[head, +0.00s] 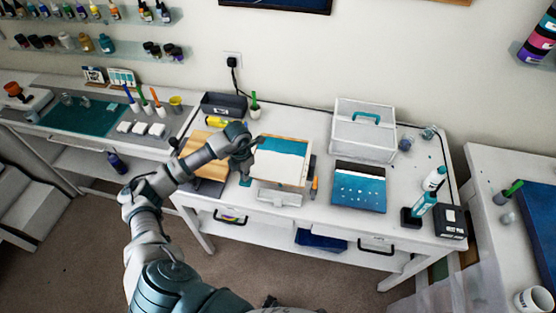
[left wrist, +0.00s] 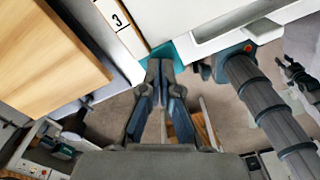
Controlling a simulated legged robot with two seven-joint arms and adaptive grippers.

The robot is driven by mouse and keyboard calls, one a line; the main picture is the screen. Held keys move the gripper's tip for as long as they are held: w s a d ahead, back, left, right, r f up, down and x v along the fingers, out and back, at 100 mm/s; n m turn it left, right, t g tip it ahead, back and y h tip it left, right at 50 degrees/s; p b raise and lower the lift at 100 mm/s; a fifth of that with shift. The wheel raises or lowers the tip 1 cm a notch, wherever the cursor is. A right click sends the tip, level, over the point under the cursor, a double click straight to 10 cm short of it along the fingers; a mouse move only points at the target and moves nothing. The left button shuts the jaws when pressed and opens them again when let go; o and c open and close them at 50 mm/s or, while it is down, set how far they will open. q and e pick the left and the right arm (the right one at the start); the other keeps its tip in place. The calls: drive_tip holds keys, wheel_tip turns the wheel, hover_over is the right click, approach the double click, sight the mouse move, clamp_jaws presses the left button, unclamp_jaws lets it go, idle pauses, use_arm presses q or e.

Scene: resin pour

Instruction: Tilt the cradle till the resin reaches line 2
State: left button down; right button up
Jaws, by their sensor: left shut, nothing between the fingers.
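The cradle holds a pale panel (head: 272,172) with teal resin (head: 284,146) across its far part; a white ledge (head: 278,198) lies along its front. My left gripper (head: 243,178) is at the panel's left edge, shut and empty; its fingertips also show in the left wrist view (left wrist: 160,65). There they are close to a teal piece (left wrist: 178,54); I cannot tell whether they touch it. A white scale strip (left wrist: 120,28) shows the number 3; line 2 is not visible there. A dark fingered shape (left wrist: 297,76) may be my right gripper; its jaws are unclear.
A wooden board (head: 207,168) lies left of the cradle. An orange-tipped tool (head: 314,187) lies to its right. A black tray (head: 224,105) is behind.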

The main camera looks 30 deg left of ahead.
use_arm(q)
drive_tip(key=shift+f+b, duration=0.95)
drive_tip(key=shift+f, duration=0.4)
drive_tip(key=shift+r, duration=0.15)
idle(4.4)
drive_tip(key=shift+r+p, duration=2.05)
drive_tip(key=shift+r, duration=0.9)
drive_tip(key=shift+d+f, duration=0.1)
